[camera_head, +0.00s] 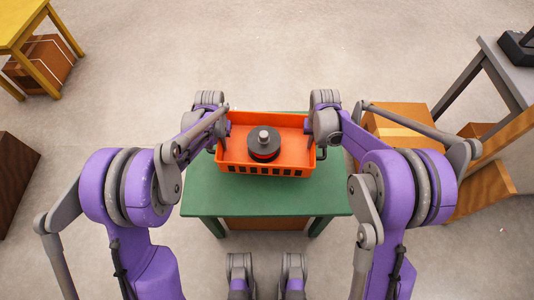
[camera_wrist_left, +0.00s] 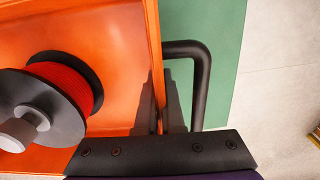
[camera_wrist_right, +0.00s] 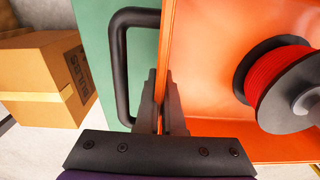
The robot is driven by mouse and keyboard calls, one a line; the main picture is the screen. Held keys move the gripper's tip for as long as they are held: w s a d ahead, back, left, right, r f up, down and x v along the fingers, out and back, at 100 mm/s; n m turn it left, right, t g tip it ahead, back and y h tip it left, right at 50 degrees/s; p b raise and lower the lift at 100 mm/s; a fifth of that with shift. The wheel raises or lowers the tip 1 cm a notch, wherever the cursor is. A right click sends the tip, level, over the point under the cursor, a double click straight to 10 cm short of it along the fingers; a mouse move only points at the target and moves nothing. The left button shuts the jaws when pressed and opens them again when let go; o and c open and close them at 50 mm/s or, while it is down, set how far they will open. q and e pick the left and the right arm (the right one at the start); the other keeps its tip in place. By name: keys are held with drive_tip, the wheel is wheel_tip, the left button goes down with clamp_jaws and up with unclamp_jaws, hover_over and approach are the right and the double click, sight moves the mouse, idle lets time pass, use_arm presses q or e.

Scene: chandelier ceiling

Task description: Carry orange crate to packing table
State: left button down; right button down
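The orange crate (camera_head: 230,154) is over the green table (camera_head: 200,190), level, with a spool of red material with dark flanges (camera_head: 264,144) inside it. I cannot tell whether it rests on the top or hangs just above. My left gripper (camera_head: 222,128) is at the crate's left side; in the left wrist view its fingers (camera_wrist_left: 160,108) straddle the orange side wall, inboard of the black handle (camera_wrist_left: 200,85). My right gripper (camera_head: 310,126) is at the right side; in the right wrist view its fingers (camera_wrist_right: 161,105) close around that wall beside the other handle (camera_wrist_right: 120,65).
A cardboard box (camera_head: 395,130) stands on the floor right of the green table. A grey table (camera_head: 505,70) is at the far right, a yellow table (camera_head: 18,20) at the upper left, and a brown box (camera_head: 14,180) at the left. Open floor lies behind the green table.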

sight(223, 157)
use_arm(q)
drive_tip(key=shift+s, duration=0.15)
use_arm(e)
drive_tip(key=shift+s, duration=0.1)
idle(0.4)
